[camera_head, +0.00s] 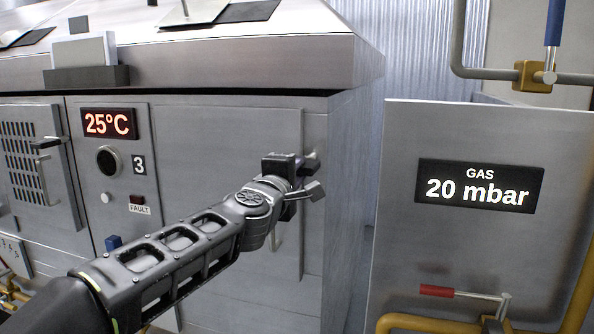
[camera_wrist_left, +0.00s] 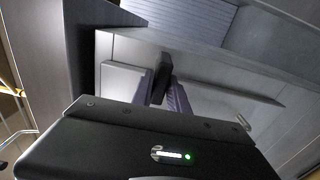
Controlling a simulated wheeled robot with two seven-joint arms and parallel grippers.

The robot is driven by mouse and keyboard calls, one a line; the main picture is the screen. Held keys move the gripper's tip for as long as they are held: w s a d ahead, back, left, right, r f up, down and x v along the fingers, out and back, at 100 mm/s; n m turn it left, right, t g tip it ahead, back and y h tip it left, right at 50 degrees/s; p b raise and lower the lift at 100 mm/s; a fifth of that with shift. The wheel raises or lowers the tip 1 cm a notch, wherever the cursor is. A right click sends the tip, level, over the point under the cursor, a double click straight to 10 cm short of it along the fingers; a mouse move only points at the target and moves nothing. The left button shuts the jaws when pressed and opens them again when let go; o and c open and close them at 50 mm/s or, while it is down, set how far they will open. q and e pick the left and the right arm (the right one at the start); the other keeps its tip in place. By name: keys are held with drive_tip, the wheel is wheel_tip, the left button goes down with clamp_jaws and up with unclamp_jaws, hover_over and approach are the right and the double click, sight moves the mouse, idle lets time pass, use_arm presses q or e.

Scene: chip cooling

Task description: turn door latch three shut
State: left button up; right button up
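Door three (camera_head: 225,125) is a grey metal door with a "3" label on the panel to its left, and it appears closed. My left gripper (camera_head: 300,176) is at the door's right edge, at the dark door latch three (camera_head: 311,163). In the left wrist view, the latch (camera_wrist_left: 163,75) is a dark upright bar between the two fingers of my left gripper (camera_wrist_left: 163,92), which sit close on both sides of it. The gripper hides part of the latch in the head view. My right gripper is not in view.
The panel display (camera_head: 109,123) reads 25°C. A vented door (camera_head: 32,165) with its own latch (camera_head: 46,143) is at the left. A gas box (camera_head: 478,255) reading 20 mbar, with a red-handled valve (camera_head: 437,291) and pipes, stands at the right. A narrow gap separates it from the cabinet.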

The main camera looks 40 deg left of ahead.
use_arm(q)
drive_tip(key=o, duration=0.4)
drive_tip(key=shift+c, duration=0.2)
drive_tip(key=v, duration=0.7)
drive_tip(key=shift+s+p, duration=0.35)
drive_tip(key=shift+p, duration=0.1)
drive_tip(key=shift+d, duration=0.1)
